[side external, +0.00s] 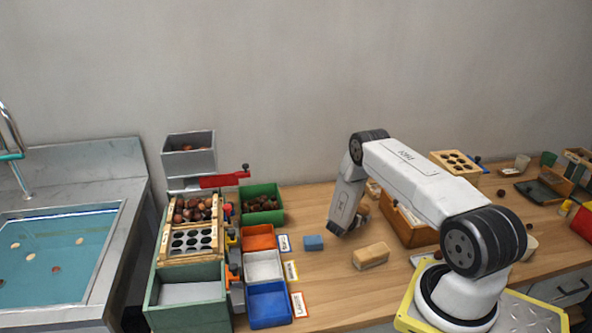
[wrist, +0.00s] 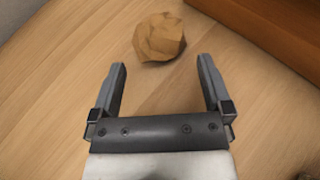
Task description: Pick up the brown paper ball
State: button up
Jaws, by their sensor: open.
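The brown paper ball (wrist: 160,37) is a crumpled tan lump lying on the wooden table. In the wrist view it sits at the top, just ahead of my open fingertips and roughly centred between them. My gripper (wrist: 162,75) is open and empty, with bare table between its two fingers. In the side view my gripper (side external: 338,226) points down over the table. The paper ball (side external: 363,209) shows there as a small brown patch partly behind my gripper, beside the brown box.
An orange-brown wooden box (side external: 410,233) stands close to the right of the ball. Orange, white and blue bins stand to the left, with the blue bin (side external: 269,304) nearest.

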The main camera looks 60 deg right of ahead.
aim_at(361, 212)
jog(key=shift+x, duration=1.95)
jog(key=c, duration=1)
